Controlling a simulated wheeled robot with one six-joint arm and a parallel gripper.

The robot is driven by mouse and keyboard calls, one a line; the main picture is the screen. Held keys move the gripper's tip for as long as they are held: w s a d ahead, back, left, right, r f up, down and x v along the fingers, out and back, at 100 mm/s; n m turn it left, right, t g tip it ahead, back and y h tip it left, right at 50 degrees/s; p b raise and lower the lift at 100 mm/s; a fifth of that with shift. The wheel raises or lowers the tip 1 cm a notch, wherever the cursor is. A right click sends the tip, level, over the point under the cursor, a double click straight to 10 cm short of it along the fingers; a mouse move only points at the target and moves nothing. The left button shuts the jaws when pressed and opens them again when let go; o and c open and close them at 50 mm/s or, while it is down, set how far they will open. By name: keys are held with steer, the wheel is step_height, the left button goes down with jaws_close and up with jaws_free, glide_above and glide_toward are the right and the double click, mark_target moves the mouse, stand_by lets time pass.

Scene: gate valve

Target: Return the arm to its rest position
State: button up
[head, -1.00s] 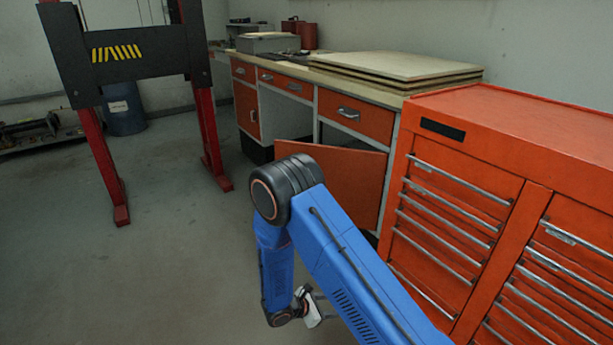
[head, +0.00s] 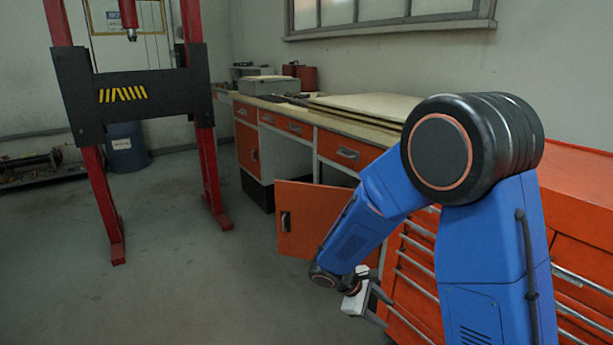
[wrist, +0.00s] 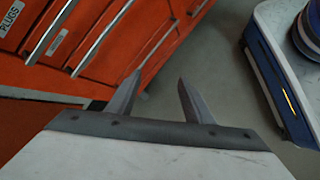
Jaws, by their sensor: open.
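My gripper (head: 383,308) is at the end of my blue folded arm, low in front of the orange drawer cabinet in the head view. In the wrist view its two grey fingers (wrist: 160,95) are apart with nothing between them. Beyond the fingertips are the orange drawers and bare grey floor. The gripper looks clear of the drawers, though the exact gap cannot be told. The gate valve is not seen in these frames.
The orange tool cabinet (head: 580,195) stands close on the right, partly hidden by my arm. A workbench (head: 385,137) with an open orange door (head: 308,220) is behind. A red and black press frame (head: 135,95) stands at left. The floor (head: 190,290) between is clear.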

steer(key=s+d+r+m+y, duration=0.2)
steer(key=s+d+r+m, duration=0.15)
steer(key=s+r, duration=0.3)
steer(key=s+d+r+m+y, duration=0.35)
steer(key=s+r, duration=0.25)
steer(key=r, duration=0.2)
steer(key=s+r+m+t+y, duration=0.3)
steer(key=s+r+m, duration=0.2)
steer(key=s, duration=0.8)
steer(key=shift+s+r+t, duration=0.2)
steer(key=shift+r+t, duration=0.2)
steer(key=shift+r, duration=0.75)
